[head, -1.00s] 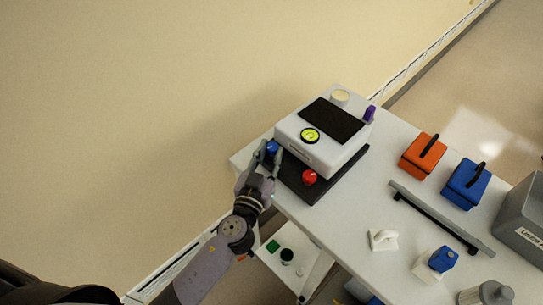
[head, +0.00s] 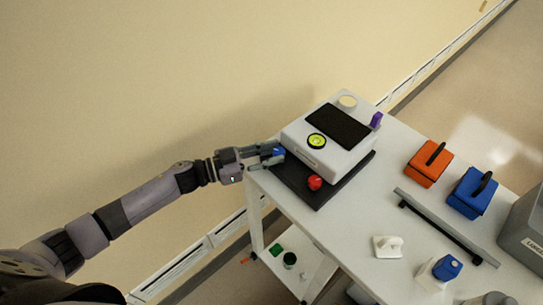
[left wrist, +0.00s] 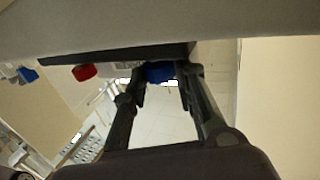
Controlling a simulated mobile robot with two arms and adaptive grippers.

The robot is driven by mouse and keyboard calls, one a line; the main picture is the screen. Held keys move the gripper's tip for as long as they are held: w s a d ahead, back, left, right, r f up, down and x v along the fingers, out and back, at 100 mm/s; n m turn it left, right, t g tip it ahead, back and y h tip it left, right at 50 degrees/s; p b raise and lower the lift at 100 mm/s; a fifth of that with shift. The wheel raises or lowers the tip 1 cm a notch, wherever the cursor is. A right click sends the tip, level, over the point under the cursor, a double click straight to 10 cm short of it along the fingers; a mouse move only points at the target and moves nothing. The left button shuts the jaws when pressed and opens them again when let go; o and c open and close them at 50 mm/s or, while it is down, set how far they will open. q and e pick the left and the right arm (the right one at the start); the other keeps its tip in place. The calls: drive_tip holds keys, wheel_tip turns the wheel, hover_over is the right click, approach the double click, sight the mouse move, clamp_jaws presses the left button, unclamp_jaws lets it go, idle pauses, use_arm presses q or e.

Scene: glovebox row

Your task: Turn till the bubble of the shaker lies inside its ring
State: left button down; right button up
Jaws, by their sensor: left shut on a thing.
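The white shaker (head: 345,155) stands on a dark base plate (head: 308,187) at the far left end of the table. Its round green-yellow bubble level (head: 316,141) faces up on its near left corner; the bubble is too small to place against the ring. A red knob (head: 315,182) sits at the plate's front. My left gripper (head: 277,155) is shut on the blue knob (head: 280,151) at the plate's left corner. In the left wrist view the blue knob (left wrist: 160,72) lies between the two fingertips, and the red knob (left wrist: 85,72) is to its left. My right gripper is out of view.
A purple knob (head: 376,120) and a pale round cap (head: 347,102) are at the shaker's far end. A lower shelf holds small green items.

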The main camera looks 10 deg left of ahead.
use_arm(q)
drive_tip(key=shift+w+a+m+g+h+b, duration=0.15)
drive_tip(key=shift+m+g+h+b, duration=0.35)
drive_tip(key=shift+m+g+h, duration=0.5)
drive_tip(key=shift+g, duration=0.4)
drive_tip(key=c, duration=1.3)
unclamp_jaws()
wheel_tip(320, 180, up, 10)
